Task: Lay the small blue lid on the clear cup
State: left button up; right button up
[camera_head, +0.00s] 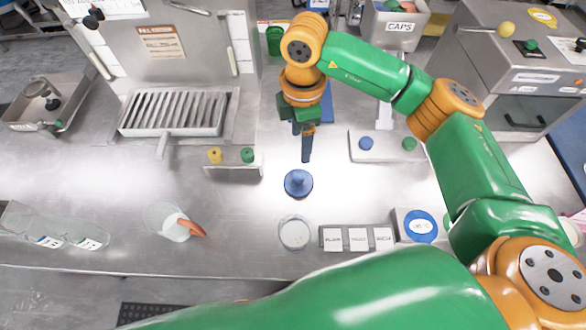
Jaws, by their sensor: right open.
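The small blue lid (298,183) with a raised knob lies on the steel counter near the middle of the view. The clear cup (294,233) stands on the counter just below it in the picture, apart from the lid; its top appears uncovered. My right gripper (304,148) points down above and slightly behind the lid, open and empty, with its dark fingers apart from the knob. My left gripper is out of view.
A clear jug (168,221) with an orange handle stands left of the cup. Label tiles (357,239) and a blue-topped scale (415,225) are to the right. Yellow and green knobs (231,158) stand on a small ledge behind. A grate (173,113) is at the back left.

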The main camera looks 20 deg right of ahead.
jog(key=b, duration=0.5)
send_over(299, 175)
notch_tip(299, 175, down, 6)
jog(key=shift+d+r, duration=0.1)
jog(key=shift+r, duration=0.05)
jog(key=shift+w+f+p, duration=0.15)
jog(key=shift+f+p, duration=0.35)
jog(key=f, duration=0.1)
jog(key=f+p, duration=0.1)
jog(key=f, duration=0.1)
jog(key=f+p, duration=0.1)
jog(key=f, duration=0.1)
jog(key=shift+s+f, duration=0.25)
jog(key=shift+s, duration=0.05)
jog(key=shift+w+f, duration=0.1)
jog(key=shift+f, duration=0.15)
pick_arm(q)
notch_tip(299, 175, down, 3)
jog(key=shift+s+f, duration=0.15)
pick_arm(e)
grip_shut()
